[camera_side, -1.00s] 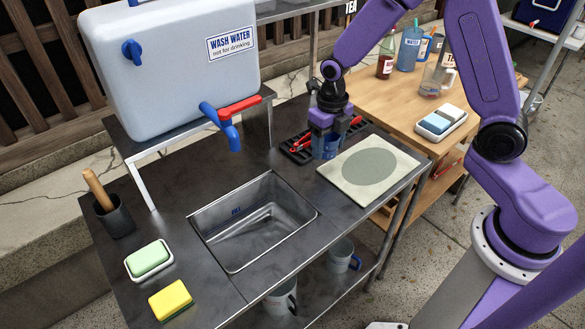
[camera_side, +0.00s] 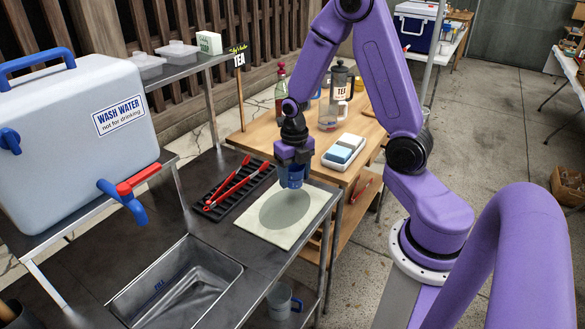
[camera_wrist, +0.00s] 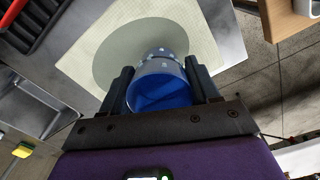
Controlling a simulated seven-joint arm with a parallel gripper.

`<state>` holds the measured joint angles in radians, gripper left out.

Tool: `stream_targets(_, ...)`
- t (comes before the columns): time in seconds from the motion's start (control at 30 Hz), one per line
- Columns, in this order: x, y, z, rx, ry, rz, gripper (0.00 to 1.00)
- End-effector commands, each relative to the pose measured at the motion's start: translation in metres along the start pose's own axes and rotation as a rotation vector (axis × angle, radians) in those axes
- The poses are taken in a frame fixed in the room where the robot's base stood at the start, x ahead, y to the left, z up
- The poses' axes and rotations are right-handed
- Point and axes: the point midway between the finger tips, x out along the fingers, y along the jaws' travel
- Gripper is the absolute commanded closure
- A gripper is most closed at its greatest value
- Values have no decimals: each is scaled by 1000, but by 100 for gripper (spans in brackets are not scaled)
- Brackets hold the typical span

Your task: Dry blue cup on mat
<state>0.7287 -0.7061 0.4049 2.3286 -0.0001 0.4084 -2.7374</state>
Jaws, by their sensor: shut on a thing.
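My gripper (camera_side: 292,163) is shut on the blue cup (camera_side: 293,177), with its fingers on either side of it. In the wrist view the cup (camera_wrist: 162,92) sits between both fingers, its blue round end facing the camera. The pale square mat (camera_side: 308,223) with a grey oval lies flat on the metal counter. The cup overlaps the mat's far part in the side view, and the mat (camera_wrist: 195,22) shows beyond it in the wrist view. I cannot tell whether the cup touches the mat.
A black rack (camera_side: 222,205) with red-handled tongs lies left of the mat. The metal sink (camera_side: 180,285) is at the front left, below the wash water tank (camera_side: 75,150). A white case with a blue pad (camera_side: 344,150) sits on the wooden table to the right.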

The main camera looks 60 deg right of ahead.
Motion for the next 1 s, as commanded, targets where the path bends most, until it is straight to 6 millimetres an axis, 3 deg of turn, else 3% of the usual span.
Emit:
stream_targets(0.47, 51, 0, -1, 0, 6, -3, 68)
stream_targets(0.5, 45, 5, -2, -3, -1, 1, 72)
stream_targets(1.0, 51, 47, -21, -5, 1, -1, 73)
